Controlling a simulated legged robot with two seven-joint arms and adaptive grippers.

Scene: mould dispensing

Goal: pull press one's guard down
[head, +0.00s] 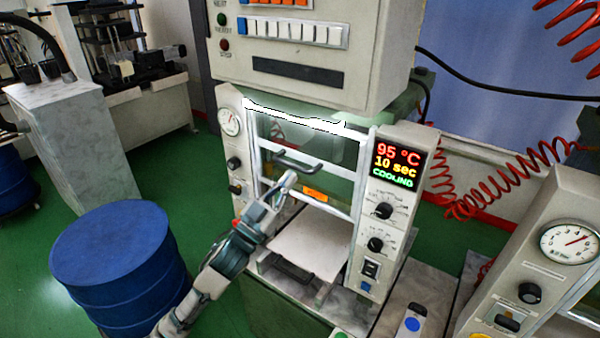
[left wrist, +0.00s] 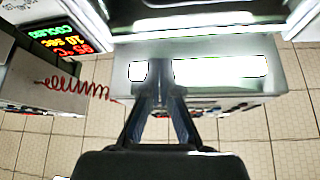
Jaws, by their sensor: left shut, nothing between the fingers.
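Press one (head: 403,145) stands in the middle of the head view, its display reading 95 °C, 10 sec, COOLING. Its clear guard (head: 335,172) has a pale frame, a dark handle (head: 297,163) and an orange label near its lower edge. The guard sits raised, with an open gap below it above the pale plate (head: 310,245). My left gripper (head: 290,176) is shut and empty, its tip in front of the guard just below the handle; contact cannot be told. The shut fingers also show in the left wrist view (left wrist: 158,72). My right gripper is not in view.
A blue drum (head: 115,250) stands left of the press. A second press with a gauge (head: 570,242) stands at the right, with red coiled hoses (head: 490,190) between. A control box (head: 310,65) overhangs the guard. Green floor is open at the left.

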